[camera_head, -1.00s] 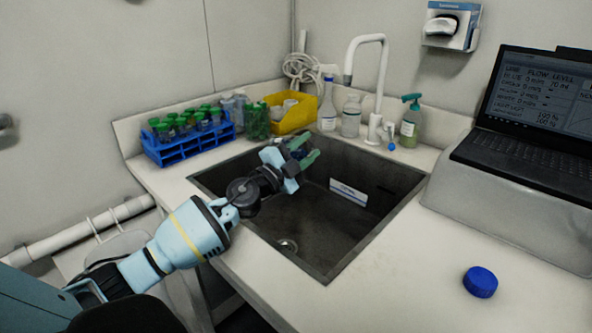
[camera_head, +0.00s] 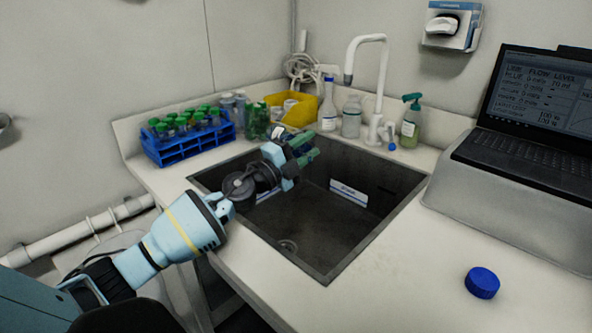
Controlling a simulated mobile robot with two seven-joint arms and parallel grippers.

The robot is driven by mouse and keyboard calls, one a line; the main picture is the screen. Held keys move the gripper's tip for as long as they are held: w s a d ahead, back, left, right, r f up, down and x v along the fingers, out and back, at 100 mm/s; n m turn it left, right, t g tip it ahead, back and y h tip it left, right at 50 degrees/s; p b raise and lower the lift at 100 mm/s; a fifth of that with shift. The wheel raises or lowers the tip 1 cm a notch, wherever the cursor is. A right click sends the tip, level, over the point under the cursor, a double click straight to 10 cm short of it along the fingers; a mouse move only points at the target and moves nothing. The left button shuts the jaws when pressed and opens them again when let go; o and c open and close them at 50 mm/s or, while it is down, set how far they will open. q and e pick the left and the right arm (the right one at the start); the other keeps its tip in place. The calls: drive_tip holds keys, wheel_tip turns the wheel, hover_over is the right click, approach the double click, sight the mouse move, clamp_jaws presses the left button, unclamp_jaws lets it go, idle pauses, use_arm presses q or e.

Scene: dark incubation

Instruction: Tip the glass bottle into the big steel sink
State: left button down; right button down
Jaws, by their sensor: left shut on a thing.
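The big steel sink (camera_head: 330,235) is set into the white counter, dark inside, with a drain at its bottom. My left gripper (camera_head: 308,149) is over the sink's back left part, its green fingers pointing right and a little up. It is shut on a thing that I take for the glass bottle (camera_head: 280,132). Only a small clear and dark piece of it shows beside the fingers. Its tilt, mouth and contents are hidden or too small to tell. My right gripper is not in view.
A white faucet (camera_head: 380,75), bottles and a green pump bottle (camera_head: 410,125) line the back. A blue cap (camera_head: 482,282) lies on clear counter at right, before a laptop (camera_head: 535,110).

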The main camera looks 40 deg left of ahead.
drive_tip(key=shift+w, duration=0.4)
use_arm(q)
drive_tip(key=shift+r, duration=0.1)
drive_tip(key=shift+r+m+h, duration=0.1)
drive_tip(key=shift+m+h, duration=0.2)
drive_tip(key=shift+m, duration=0.8)
drive_tip(key=shift+d, duration=0.1)
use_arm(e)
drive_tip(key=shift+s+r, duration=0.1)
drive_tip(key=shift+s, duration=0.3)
use_arm(q)
drive_tip(key=shift+m+g, duration=0.3)
drive_tip(key=shift+d+r+m+h, duration=0.15)
drive_tip(key=shift+m+h, duration=0.35)
drive_tip(key=shift+m, duration=0.4)
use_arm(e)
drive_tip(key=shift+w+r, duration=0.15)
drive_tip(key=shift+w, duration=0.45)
